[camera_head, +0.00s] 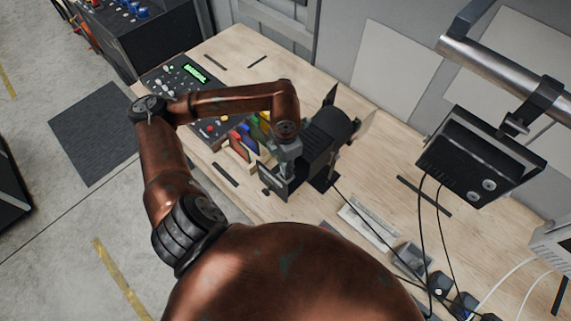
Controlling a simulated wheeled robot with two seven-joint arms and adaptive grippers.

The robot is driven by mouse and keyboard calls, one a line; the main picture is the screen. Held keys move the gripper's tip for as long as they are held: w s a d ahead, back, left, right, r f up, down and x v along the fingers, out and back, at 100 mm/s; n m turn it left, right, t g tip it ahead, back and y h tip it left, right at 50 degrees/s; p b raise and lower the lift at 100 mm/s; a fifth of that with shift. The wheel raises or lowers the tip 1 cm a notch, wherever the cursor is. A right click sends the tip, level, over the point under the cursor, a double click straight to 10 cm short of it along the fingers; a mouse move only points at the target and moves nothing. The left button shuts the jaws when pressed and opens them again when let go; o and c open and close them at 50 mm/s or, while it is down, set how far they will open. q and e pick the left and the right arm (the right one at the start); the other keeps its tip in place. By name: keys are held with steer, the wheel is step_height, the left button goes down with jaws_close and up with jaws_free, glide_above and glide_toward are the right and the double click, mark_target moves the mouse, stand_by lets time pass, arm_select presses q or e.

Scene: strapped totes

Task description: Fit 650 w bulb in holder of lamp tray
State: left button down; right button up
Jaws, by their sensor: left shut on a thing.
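A black stage lamp (325,137) with open barn doors lies on the wooden bench, its rear end towards me. A dark, flat, open piece that looks like the lamp tray (272,187) shows at its rear end. My left gripper (287,172) points down over this piece, close against the lamp's rear. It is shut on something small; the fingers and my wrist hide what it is. I cannot make out the bulb or the holder. My right gripper is not in view.
A control desk (180,78) stands at the bench's far left, with coloured pieces (240,137) beside the lamp. A second lamp (480,160) hangs from a metal pipe (500,62) at right. Cables cross the bench (385,175), and its middle right is mostly clear.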

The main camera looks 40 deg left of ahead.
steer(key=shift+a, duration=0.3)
arm_select(q)
steer(key=shift+n+b, duration=0.4)
steer(key=shift+n, duration=1.3)
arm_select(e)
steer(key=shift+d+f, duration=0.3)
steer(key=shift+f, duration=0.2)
arm_select(q)
steer(key=shift+f+b, duration=0.3)
steer(key=shift+b, duration=0.1)
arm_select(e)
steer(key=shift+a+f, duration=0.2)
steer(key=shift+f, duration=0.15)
